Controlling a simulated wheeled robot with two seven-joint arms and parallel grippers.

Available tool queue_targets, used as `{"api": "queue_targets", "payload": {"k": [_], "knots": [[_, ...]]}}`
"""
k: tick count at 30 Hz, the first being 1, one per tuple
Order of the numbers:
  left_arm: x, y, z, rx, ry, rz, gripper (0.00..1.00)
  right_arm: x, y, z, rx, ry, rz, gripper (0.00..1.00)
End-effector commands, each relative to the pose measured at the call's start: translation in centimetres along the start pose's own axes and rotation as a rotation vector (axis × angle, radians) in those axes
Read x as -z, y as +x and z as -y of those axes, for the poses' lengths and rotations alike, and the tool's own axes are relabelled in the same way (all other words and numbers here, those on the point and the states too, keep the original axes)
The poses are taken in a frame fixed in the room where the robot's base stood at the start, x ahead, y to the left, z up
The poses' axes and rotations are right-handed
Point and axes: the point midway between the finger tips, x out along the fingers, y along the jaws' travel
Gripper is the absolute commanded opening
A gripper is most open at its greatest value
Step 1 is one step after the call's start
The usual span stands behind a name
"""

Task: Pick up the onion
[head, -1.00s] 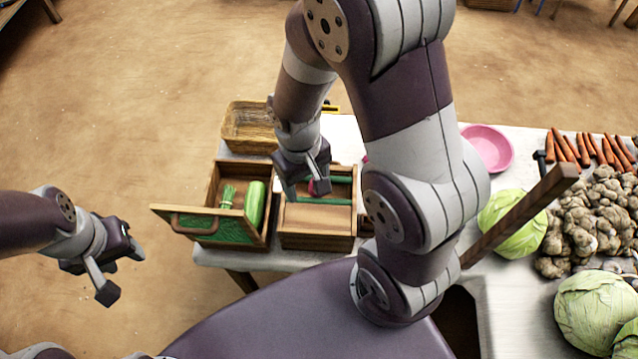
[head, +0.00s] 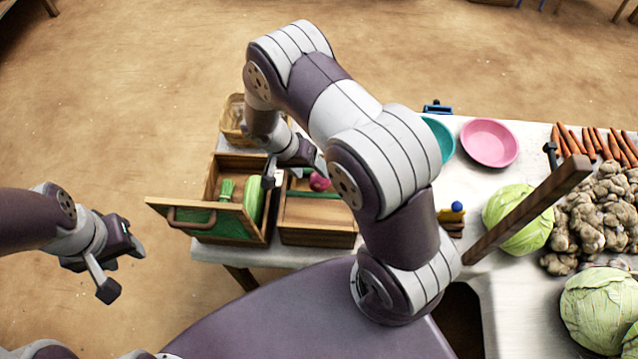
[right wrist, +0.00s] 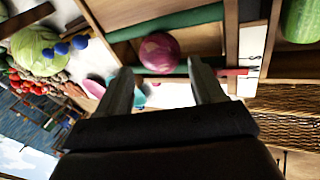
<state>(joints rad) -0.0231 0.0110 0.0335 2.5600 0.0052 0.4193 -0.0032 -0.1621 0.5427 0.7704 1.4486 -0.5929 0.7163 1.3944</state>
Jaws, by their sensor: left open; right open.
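The onion (head: 319,182), round and purplish-red, sits in the right-hand wooden compartment (head: 316,238) in the head view, partly hidden by my right arm. In the right wrist view the onion (right wrist: 160,52) lies beside a green bar, beyond and between my open fingers. My right gripper (head: 293,172) is open and empty, just left of the onion in the head view; its fingers also show in the right wrist view (right wrist: 163,78). My left gripper (head: 123,270) is open and empty, off the table's left side.
The left compartment holds a bundle of green stalks (head: 226,189) and a green cucumber-like vegetable (head: 254,200); its green flap (head: 212,222) hangs open. A wicker basket (head: 231,122) stands behind. A pink bowl (head: 489,143), cabbage (head: 517,218), ginger (head: 590,220) and carrots (head: 567,142) lie right.

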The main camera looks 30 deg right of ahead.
Motion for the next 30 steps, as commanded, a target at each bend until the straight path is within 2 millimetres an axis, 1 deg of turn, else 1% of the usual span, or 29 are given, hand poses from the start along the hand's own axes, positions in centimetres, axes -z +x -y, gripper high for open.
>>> {"api": "queue_targets", "payload": {"k": [1,3,6,12,13,14,15,16,17,19,20,26,30], "knots": [[-0.1,0.8,0.0,0.0,0.0,0.0,0.43,-0.1,1.1,0.2,-0.002,-0.001,0.002,0.68],[-0.2,1.5,0.0,0.0,0.0,0.0,0.43,-0.3,2.6,0.4,-0.003,0.0,0.003,0.68],[-0.3,2.4,0.0,0.0,0.0,0.0,0.43,-0.2,4.3,0.3,-0.002,0.001,0.002,0.68],[-0.2,2.1,0.0,0.0,0.0,0.0,0.43,-0.1,4.2,0.2,0.0,0.0,0.001,0.68],[-0.2,2.1,0.0,0.0,0.0,-0.001,0.43,-0.1,4.2,0.2,0.0,0.0,0.001,0.64],[-0.2,2.1,0.0,0.0,0.0,-0.001,0.43,-0.1,4.2,0.2,0.0,0.0,0.001,0.55],[-0.2,2.1,0.0,0.0,0.0,-0.001,0.43,-0.1,4.2,0.2,0.0,0.0,0.001,0.42],[-0.2,2.1,0.0,0.0,0.0,-0.001,0.43,-0.1,4.2,0.2,0.0,0.0,0.001,0.32],[-0.2,2.1,0.0,0.0,0.0,-0.001,0.43,-0.1,4.2,0.2,0.0,0.0,0.001,0.24],[-0.2,2.1,0.0,0.0,0.0,0.0,0.43,-0.1,4.2,0.2,0.0,0.0,0.001,0.24],[-0.2,2.1,0.0,0.0,0.0,0.0,0.43,-0.1,4.2,0.2,0.0,0.0,0.001,0.19],[-0.2,2.1,0.0,0.0,0.0,0.0,0.43,-0.1,4.1,0.1,0.0,0.0,0.001,0.19],[-0.3,2.5,0.0,0.0,0.0,0.0,0.43,0.1,3.1,-0.2,0.002,0.0,-0.001,0.19]]}}
